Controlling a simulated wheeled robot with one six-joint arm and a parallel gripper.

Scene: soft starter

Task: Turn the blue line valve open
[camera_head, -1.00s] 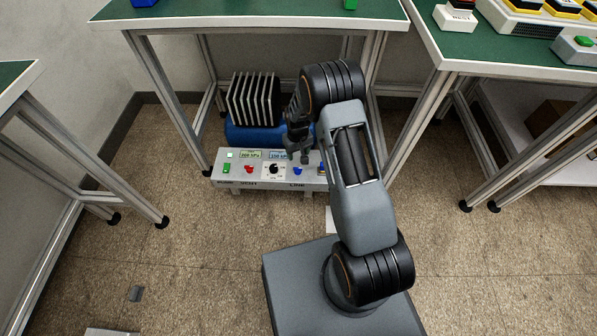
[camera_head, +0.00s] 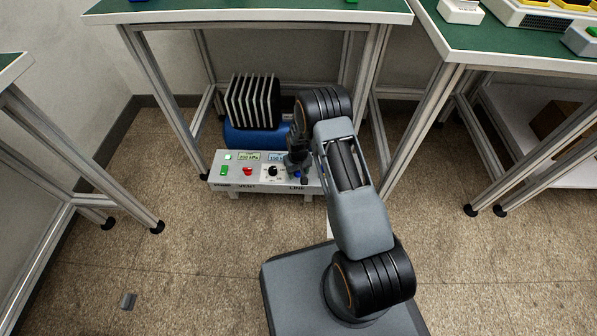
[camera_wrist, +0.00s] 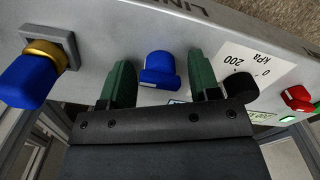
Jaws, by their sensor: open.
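The blue line valve (camera_wrist: 160,70) is a small blue knob on the grey panel, near the printed LINE label. In the wrist view it sits between the two green fingers of my gripper (camera_wrist: 159,63), with a gap seen on each side. The gripper is open and holds nothing. In the head view my gripper (camera_head: 300,174) is over the right part of the panel (camera_head: 228,183) and mostly hides the valve. How far the fingertips are above the panel is hard to tell.
A black dial (camera_wrist: 238,86) with a kPa scale and a red knob (camera_wrist: 298,98) are to one side. A blue fitting with a brass collar (camera_wrist: 47,54) is on the other. A blue tank (camera_head: 250,138) stands behind the panel, below a table with metal legs (camera_head: 160,82).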

